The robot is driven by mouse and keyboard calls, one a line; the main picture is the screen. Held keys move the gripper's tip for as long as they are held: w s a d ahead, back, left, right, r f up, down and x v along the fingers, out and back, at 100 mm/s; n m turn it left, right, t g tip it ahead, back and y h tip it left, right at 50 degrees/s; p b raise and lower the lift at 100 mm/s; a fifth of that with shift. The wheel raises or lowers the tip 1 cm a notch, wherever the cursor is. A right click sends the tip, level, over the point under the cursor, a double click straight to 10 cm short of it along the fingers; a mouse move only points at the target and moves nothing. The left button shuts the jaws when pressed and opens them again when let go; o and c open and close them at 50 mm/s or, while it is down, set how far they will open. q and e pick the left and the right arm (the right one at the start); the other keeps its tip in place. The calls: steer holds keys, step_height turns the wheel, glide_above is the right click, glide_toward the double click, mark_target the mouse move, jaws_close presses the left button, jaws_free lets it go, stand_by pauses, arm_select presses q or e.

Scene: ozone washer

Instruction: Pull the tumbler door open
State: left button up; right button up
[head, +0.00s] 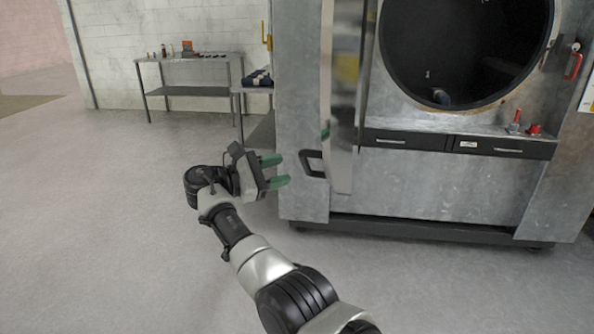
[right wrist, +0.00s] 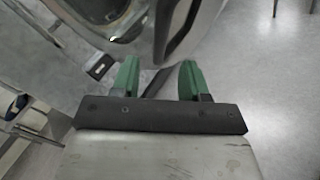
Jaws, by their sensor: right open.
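The tumbler door (head: 343,100) stands swung out from the machine and shows nearly edge-on in the head view. Its black loop handle (head: 304,162) sticks out to the left, low on the door. The round tumbler opening (head: 460,50) is uncovered and dark inside. My right gripper (head: 277,171) is open, its green fingers pointing at the handle from the left, with a small gap between. In the right wrist view a dark curved bar, seemingly the handle (right wrist: 178,32), lies ahead of the spread fingers (right wrist: 160,82), and nothing is between them. My left gripper is not in view.
The grey machine body (head: 430,180) stands on a dark base (head: 420,229). Its front has drawers (head: 400,140) and red knobs (head: 534,129). A metal table (head: 188,90) with small items stands by the back wall. The floor (head: 100,220) at left is clear.

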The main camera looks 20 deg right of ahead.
steer(key=a, duration=0.3)
steer(key=shift+s+a, duration=0.1)
steer(key=shift+a, duration=0.25)
